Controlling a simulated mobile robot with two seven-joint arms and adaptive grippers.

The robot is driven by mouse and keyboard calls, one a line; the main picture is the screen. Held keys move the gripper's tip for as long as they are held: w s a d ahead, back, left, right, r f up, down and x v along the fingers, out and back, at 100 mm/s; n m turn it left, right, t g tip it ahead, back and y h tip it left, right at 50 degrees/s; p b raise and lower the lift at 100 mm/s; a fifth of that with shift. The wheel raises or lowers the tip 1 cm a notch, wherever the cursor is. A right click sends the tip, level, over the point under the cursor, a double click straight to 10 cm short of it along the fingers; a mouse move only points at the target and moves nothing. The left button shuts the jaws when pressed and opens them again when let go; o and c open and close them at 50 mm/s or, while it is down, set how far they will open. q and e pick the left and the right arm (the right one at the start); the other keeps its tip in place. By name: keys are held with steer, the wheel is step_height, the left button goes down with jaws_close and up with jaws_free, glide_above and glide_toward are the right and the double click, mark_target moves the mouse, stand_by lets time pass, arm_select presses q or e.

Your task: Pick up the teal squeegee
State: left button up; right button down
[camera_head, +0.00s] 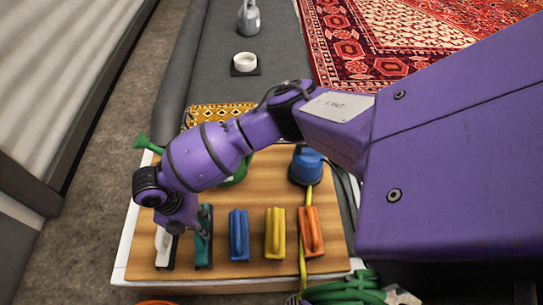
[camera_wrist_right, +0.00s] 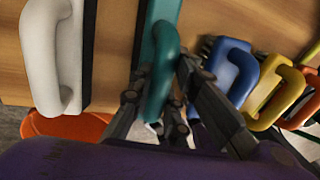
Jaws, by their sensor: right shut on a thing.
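The teal squeegee (camera_head: 204,250) stands in a row of squeegees on the wooden board, between the white one and the blue one. Its teal handle (camera_wrist_right: 165,35) fills the middle of the right wrist view. My right gripper (camera_head: 193,225) reaches down over it from above, with its fingers partly hidden by the wrist in the head view. In the right wrist view my right gripper (camera_wrist_right: 162,85) is shut on the handle, one finger on each side. The squeegee appears to be still at board level. My left gripper is not in view.
A white squeegee (camera_head: 163,246) is close on the left; blue (camera_head: 239,235), yellow (camera_head: 275,233) and orange (camera_head: 311,231) ones are on the right. A blue round object (camera_head: 307,163) sits at the board's back right. A green hose (camera_head: 345,290) lies at the front right.

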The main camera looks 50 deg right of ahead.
steer(key=shift+w+r, duration=0.1)
steer(key=shift+r, duration=0.45)
step_height(320, 180, up, 2)
steer(key=shift+r+p, duration=0.25)
steer(key=shift+p, duration=0.6)
steer(key=s+d+r+p, duration=0.3)
steer(key=s+r+p, duration=0.3)
steer(key=s+r, duration=0.3)
steer(key=s, duration=0.4)
steer(key=shift+s+d+r, duration=0.2)
steer(key=shift+s+r, duration=0.05)
steer(key=shift+s, duration=0.05)
steer(key=c, duration=2.4)
jaws_free()
steer(key=shift+c, duration=0.2)
jaws_close()
